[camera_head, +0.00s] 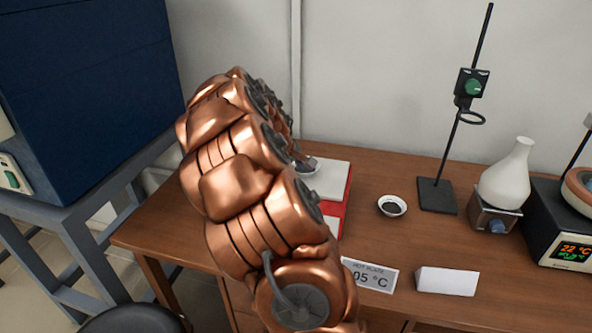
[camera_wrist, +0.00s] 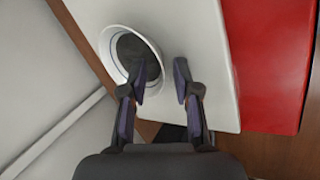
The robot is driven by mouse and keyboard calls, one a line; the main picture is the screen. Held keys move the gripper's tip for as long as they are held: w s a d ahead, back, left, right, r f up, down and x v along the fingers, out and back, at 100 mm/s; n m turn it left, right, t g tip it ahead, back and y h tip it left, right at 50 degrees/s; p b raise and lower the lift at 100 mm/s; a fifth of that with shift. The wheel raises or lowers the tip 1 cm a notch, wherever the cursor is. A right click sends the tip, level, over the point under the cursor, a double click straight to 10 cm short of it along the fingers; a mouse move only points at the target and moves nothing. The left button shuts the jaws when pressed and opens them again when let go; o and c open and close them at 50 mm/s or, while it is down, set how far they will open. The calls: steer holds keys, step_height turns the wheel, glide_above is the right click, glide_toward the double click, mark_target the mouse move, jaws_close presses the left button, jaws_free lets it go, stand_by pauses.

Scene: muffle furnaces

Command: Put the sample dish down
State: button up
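The sample dish (camera_wrist: 109,53) is a round white dish with dark grey contents in the wrist view. It appears to rest on the white top (camera_wrist: 195,30) of a red-sided block. My gripper (camera_wrist: 162,72) is open at the dish's near right rim. Its left finger overlaps the inside of the dish, and its right finger is outside, with a gap between finger and rim. In the head view the dish (camera_head: 312,166) is small beside my gripper (camera_head: 302,160), mostly hidden by my arm. The block's white top (camera_head: 333,180) stands on the wooden table.
A second white dish (camera_head: 392,206) sits on the table (camera_head: 400,245). A stand (camera_head: 437,195), a white flask (camera_head: 508,175) and a device reading 22 °C (camera_head: 568,252) are to the right. Signs (camera_head: 370,275) stand at the front. A wall is close behind the block.

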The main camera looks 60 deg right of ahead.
steer(key=b+v, duration=0.1)
steer(key=v, duration=1.1)
steer(key=s+a+f+y, duration=0.2)
steer(key=s+a, duration=0.2)
steer(key=a, duration=0.8)
steer(key=s+a+f+y, duration=0.2)
steer(key=s+a, duration=0.1)
steer(key=a, duration=1)
steer(key=s+a+f+y, duration=0.1)
steer(key=s+a+f, duration=0.2)
steer(key=s+a, duration=0.4)
steer(key=s+a+f+g, duration=0.1)
steer(key=s+a+f, duration=0.2)
steer(key=s+a, duration=0.4)
steer(key=shift+s+a+n+g+y, duration=0.15)
steer(key=shift+a+n+g+y, duration=0.15)
steer(key=shift+a+n+y, duration=0.1)
